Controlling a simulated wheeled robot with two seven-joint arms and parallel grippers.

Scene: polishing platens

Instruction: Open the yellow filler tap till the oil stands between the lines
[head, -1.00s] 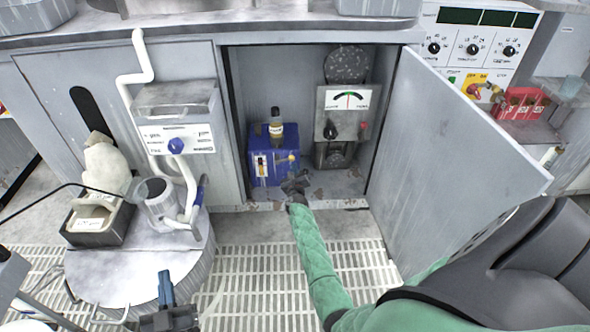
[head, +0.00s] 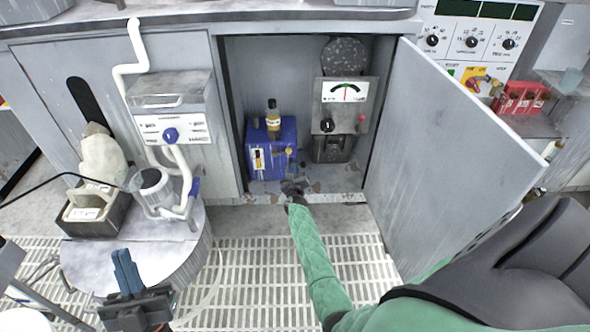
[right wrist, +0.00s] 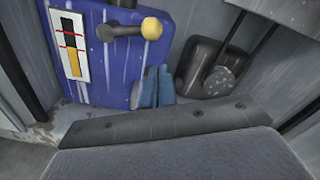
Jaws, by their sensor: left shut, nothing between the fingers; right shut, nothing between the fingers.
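The blue oil box (head: 262,138) stands inside the open cabinet. Its yellow filler tap knob (right wrist: 152,28) sits on a dark lever that lies nearly level, pointing right. The sight gauge (right wrist: 70,45) has two red lines; amber fills the tube up to about the lower line, with dark above. The gauge also shows in the head view (head: 257,160). My right gripper (right wrist: 158,88) is shut and empty just below the knob, in front of the box's lower right; I see no contact with the knob. My left gripper (head: 125,268) is shut and empty over the round drum.
A bottle (head: 273,115) stands on the box. A unit with a dial (head: 345,92) is to its right. The open cabinet door (head: 450,150) bounds the right side. A white pipe and control panel (head: 172,132) are left of the opening.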

